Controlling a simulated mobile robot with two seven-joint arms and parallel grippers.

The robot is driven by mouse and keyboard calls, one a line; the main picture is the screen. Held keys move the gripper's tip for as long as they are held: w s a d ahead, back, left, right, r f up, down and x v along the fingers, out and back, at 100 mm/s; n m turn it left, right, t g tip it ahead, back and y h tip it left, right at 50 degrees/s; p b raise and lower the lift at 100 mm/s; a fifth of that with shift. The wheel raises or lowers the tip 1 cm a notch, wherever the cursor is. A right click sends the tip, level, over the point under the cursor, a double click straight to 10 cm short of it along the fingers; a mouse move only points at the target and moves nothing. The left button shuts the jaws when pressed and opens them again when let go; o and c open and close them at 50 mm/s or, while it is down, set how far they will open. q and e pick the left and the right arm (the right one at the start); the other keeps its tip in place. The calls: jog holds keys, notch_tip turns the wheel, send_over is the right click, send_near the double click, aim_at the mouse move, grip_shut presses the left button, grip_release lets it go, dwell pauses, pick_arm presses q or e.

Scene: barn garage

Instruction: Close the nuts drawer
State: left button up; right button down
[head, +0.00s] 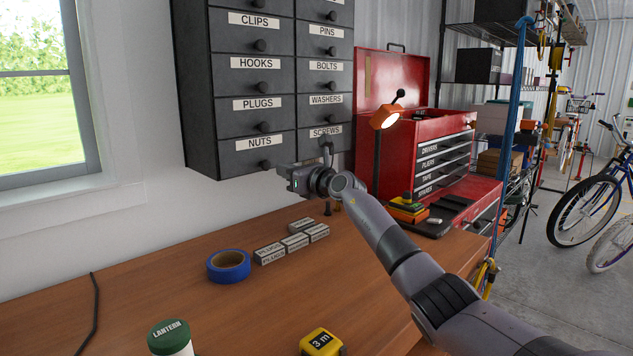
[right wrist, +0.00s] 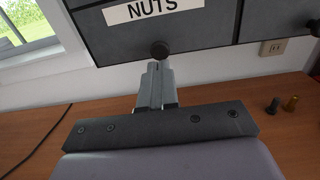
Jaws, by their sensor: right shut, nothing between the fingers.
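The nuts drawer (head: 232,158) is the bottom-left drawer of the dark grey wall cabinet, with a white NUTS label and a round dark knob (head: 267,166). Its front looks flush or nearly flush with the drawers around it; a small gap cannot be ruled out. My right gripper (head: 281,168) is at the knob. In the right wrist view, its shut, empty fingers (right wrist: 156,72) point at the drawer front (right wrist: 205,28), with the tips at or just below the knob (right wrist: 159,50). Whether they touch it I cannot tell. My left gripper is out of view.
Below the cabinet is a wooden workbench (head: 130,265). It holds blue tape (head: 229,266), several small labelled boxes (head: 270,253), a yellow tape measure (head: 321,342) and a lantern container (head: 170,338). A red toolbox (head: 398,150) and lamp (head: 388,117) stand right of the cabinet.

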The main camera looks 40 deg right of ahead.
jog(key=s+d, duration=0.1)
jog(key=s, duration=0.8)
jog(key=shift+f, duration=0.15)
jog(key=shift+s+f, duration=0.1)
